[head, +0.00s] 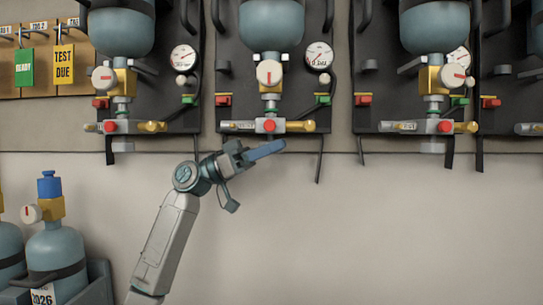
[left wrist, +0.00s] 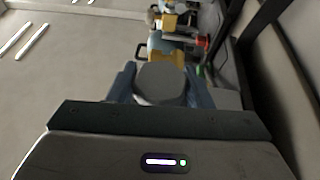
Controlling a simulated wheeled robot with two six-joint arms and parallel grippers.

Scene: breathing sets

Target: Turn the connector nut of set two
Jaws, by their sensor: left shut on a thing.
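The middle breathing set on the wall has a teal cylinder (head: 271,25), a valve with a white knob (head: 269,73) and a grey block with a red button (head: 269,126). Grey connector nuts show below the same blocks on the left set (head: 123,147) and right set (head: 431,148). My left gripper (head: 268,149) is just below the middle set's block, its blue fingers hiding that spot. I cannot read which set is numbered two. My right gripper is not in view.
Black backplates with gauges (head: 319,56) and hanging straps surround the sets. A tag board (head: 40,85) with green and yellow tags is at upper left. Spare cylinders (head: 58,255) stand in a holder at lower left. The wall below the sets is clear at right.

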